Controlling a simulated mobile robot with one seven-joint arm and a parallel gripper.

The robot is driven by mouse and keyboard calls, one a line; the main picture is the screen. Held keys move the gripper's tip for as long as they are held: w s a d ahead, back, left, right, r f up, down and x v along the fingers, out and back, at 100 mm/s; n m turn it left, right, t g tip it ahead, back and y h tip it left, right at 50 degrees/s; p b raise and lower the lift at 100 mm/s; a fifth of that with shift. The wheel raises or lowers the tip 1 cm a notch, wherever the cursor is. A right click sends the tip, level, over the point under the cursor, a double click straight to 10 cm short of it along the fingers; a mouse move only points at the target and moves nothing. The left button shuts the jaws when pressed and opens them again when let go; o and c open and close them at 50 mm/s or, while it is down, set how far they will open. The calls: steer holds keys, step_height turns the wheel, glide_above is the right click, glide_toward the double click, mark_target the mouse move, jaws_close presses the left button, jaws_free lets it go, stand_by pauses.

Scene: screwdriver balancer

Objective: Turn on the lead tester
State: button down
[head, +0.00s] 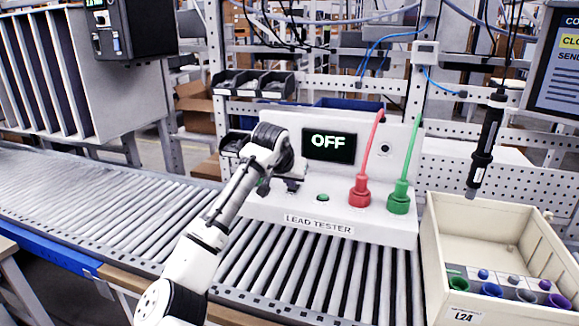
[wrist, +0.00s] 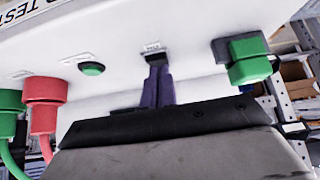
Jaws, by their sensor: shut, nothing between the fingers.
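The lead tester (head: 270,207) is a white box on the roller conveyor, and its display (head: 328,146) reads OFF. The wrist view shows its panel (wrist: 200,25) upside down. My gripper (head: 291,186) is at the left part of the panel. In the wrist view its dark fingers (wrist: 157,72) are together and empty. Their tips are at a small black switch (wrist: 153,56) under a small label, mostly covered by the fingertips; I cannot tell whether they touch it. A round green button (head: 322,197) is to the right; it also shows in the wrist view (wrist: 91,68).
A red plug (head: 360,192) and a green plug (head: 398,198) with upright leads stand on the tester's right side. A beige bin (head: 432,250) is at right, below a hanging black screwdriver (head: 485,145).

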steer(key=shift+f, duration=0.25)
steer(key=shift+d+f+b, duration=0.1)
steer(key=shift+f+b, duration=0.2)
steer(key=shift+b, duration=0.4)
steer(key=f+t+b, duration=0.1)
steer(key=b, duration=0.1)
steer(key=shift+s+h+b, duration=0.15)
steer(key=shift+h+b, duration=0.15)
steer(key=shift+r+p, duration=0.5)
steer(key=shift+r, duration=0.15)
steer(key=shift+r+p, duration=0.7)
steer(key=shift+p, duration=0.05)
